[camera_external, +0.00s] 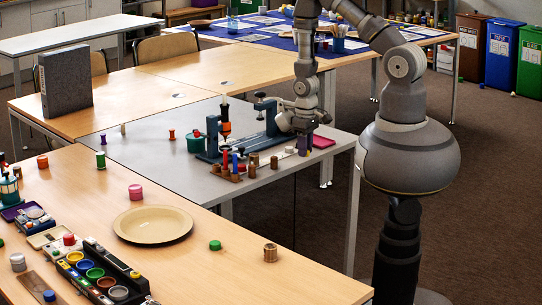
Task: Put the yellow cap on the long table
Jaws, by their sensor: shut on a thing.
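My gripper (303,148) is low over the right part of the grey table (165,155), fingers pointing down. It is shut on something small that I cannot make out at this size. I cannot pick out a yellow cap anywhere with certainty. A long wooden table (245,270) runs across the front; a green cap (215,245), a pink cap (135,192) and a cream plate (153,225) are on it. I cannot tell from the picture whether this is the long table of the task.
Close left of my gripper stand a blue clamp-like fixture (207,155) and a block with coloured pegs (228,177).

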